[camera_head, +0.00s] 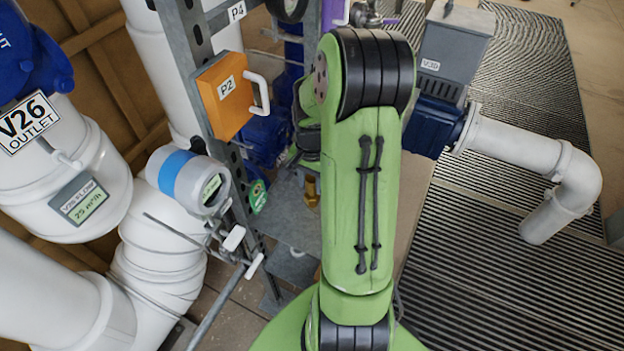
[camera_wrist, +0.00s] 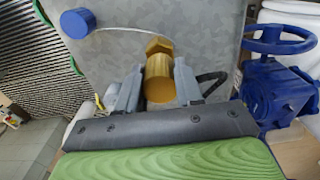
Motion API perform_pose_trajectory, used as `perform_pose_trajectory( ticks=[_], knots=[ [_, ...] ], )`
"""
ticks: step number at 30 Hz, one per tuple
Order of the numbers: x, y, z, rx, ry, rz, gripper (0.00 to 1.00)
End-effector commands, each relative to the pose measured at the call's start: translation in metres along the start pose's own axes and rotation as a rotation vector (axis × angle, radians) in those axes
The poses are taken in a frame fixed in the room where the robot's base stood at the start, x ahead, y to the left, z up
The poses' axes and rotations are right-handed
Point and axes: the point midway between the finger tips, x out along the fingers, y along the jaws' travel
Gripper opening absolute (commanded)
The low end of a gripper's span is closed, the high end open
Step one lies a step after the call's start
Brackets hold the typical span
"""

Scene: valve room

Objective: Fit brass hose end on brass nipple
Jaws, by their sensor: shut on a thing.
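In the wrist view, my gripper (camera_wrist: 156,82) is shut on a round brass piece, which I take for the brass hose end (camera_wrist: 160,80). A brass hex part (camera_wrist: 158,46), which looks like the base of the brass nipple, shows just beyond it against a grey metal plate (camera_wrist: 200,35). The two brass parts overlap in line in this view. I cannot tell whether they touch or are joined. In the head view, a small brass part (camera_head: 312,191) shows at the left edge of my green arm, which hides most of my gripper.
A blue cap (camera_wrist: 77,22) hangs on a thin pale cord leading towards the hex part. A blue handwheel valve (camera_wrist: 278,75) stands right in the wrist view. In the head view, an orange P2 box (camera_head: 222,95) and a steel post (camera_head: 205,60) stand close left of my arm.

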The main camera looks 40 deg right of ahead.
Motion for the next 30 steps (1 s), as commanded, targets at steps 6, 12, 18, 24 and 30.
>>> perform_pose_trajectory(
  ticks=[6, 12, 18, 24, 30],
  knots=[
    [0.000, 0.000, 0.000, 0.001, 0.001, 0.000, 0.14],
    [0.002, 0.000, 0.000, 0.000, 0.001, 0.000, 0.14],
    [0.009, -0.001, 0.000, -0.001, 0.000, 0.000, 0.14],
    [0.010, -0.001, 0.000, -0.001, 0.000, -0.001, 0.14],
    [0.010, -0.001, 0.000, -0.001, 0.000, 0.000, 0.14]
  ],
)
